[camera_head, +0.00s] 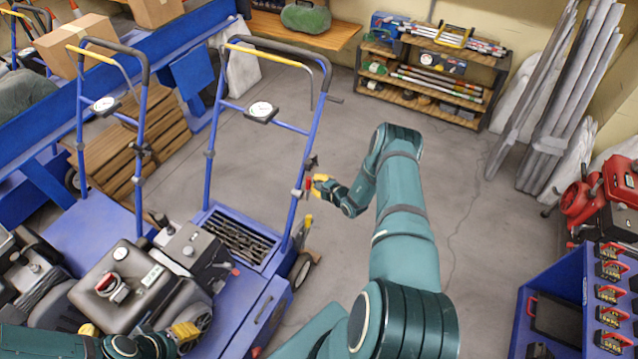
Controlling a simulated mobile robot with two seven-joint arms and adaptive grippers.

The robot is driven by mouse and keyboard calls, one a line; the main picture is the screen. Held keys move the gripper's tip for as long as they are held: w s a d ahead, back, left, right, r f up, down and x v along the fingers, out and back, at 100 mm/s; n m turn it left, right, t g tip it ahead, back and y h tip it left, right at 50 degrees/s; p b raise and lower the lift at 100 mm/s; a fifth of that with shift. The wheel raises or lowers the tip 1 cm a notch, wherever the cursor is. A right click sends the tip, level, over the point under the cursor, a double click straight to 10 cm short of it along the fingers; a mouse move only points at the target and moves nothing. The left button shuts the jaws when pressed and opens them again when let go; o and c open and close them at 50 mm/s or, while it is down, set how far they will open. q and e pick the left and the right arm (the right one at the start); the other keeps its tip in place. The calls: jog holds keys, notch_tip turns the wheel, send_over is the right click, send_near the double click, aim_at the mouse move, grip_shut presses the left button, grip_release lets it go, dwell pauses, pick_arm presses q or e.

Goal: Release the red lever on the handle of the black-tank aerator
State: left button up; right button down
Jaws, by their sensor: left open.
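A blue aerator with a dark tank (120,284) and red cap stands at the lower left. A blue tube handle (313,125) with a black grip bar, yellow bail and round gauge rises behind it. A small red lever (308,184) shows on the handle's right tube. My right gripper (314,186) is at this tube, its yellow fingertips close around or beside the lever. Contact and finger gap are too small to tell. My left gripper (184,335) is open, low over the engine at the bottom left, partly cut off by the frame.
A second blue handle (139,130) stands just left. A blue rail and wooden pallets (130,150) lie behind. A shelf of tools (430,75) and grey posts (570,90) are at the back. A blue cabinet (560,300) is at the right. The middle floor is clear.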

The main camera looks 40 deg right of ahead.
jog(key=shift+w+a+r, duration=0.15)
jog(key=shift+a, duration=0.3)
jog(key=v, duration=1.2)
jog(key=shift+d, duration=0.45)
jog(key=a+n+g+y, duration=0.35)
jog(key=a+y, duration=0.35)
jog(key=a, duration=0.8)
jog(key=s+a+r+n+g, duration=0.2)
jog(key=s+a+n+g, duration=0.45)
jog(key=a, duration=0.25)
jog(key=s+a+r+n+g, duration=0.2)
jog(key=s+a+n+g, duration=0.4)
jog(key=a+n, duration=0.15)
jog(key=w+a+r+n+t+h, duration=0.1)
jog(key=a+r+n+t+h, duration=0.1)
jog(key=a+r+n, duration=0.3)
jog(key=shift+w+a+n+t, duration=0.35)
jog(key=shift+a+n+t, duration=0.55)
jog(key=shift+n, duration=0.35)
